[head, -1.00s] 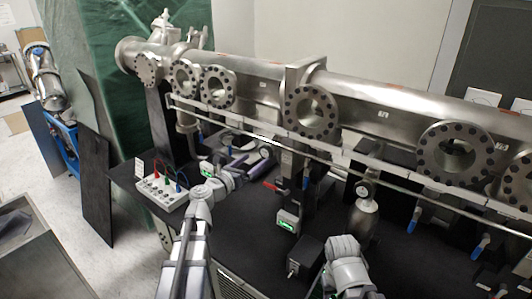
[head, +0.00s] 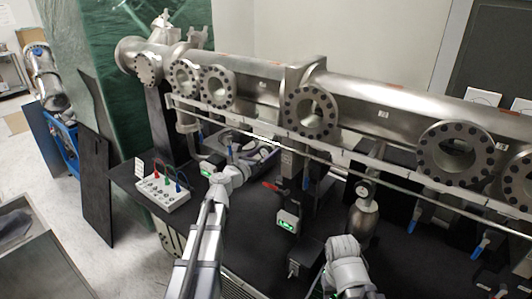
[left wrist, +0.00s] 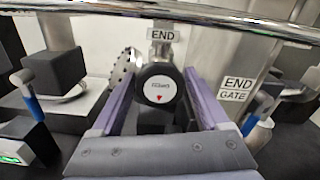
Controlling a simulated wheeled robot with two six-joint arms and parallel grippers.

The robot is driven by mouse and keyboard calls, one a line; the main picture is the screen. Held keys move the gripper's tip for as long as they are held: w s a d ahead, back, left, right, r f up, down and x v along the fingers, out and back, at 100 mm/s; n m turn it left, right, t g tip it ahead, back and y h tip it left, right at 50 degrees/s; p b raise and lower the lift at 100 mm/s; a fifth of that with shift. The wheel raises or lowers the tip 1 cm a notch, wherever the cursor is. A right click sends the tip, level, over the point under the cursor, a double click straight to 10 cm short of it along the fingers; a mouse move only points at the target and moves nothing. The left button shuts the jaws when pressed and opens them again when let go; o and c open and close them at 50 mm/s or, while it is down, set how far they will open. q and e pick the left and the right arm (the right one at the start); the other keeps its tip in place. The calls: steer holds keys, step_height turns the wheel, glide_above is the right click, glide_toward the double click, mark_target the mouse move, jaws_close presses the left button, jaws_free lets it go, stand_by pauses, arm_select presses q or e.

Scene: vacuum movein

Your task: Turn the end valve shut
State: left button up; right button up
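The end valve's knob (left wrist: 158,88) is black and round with a pale cap. The cap bears small dark lettering and a red triangle. It sits under an END sign (left wrist: 163,36) in the left wrist view. My left gripper (left wrist: 159,76) is open, with one purple finger on each side of the knob. Gaps seem to show between fingers and knob; I cannot tell whether they touch. In the head view my left gripper (head: 264,154) reaches under the long steel pipe, and the knob is hard to make out there. My right gripper does not show.
An END GATE sign (left wrist: 235,88) and a blue-handled valve (left wrist: 252,118) stand to the right in the left wrist view. A steel rail (head: 300,150) runs above the work area. A white box with coloured leads (head: 163,193) sits on the black table (head: 250,225).

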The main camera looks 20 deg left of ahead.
arm_select(q)
steer(key=c, duration=1)
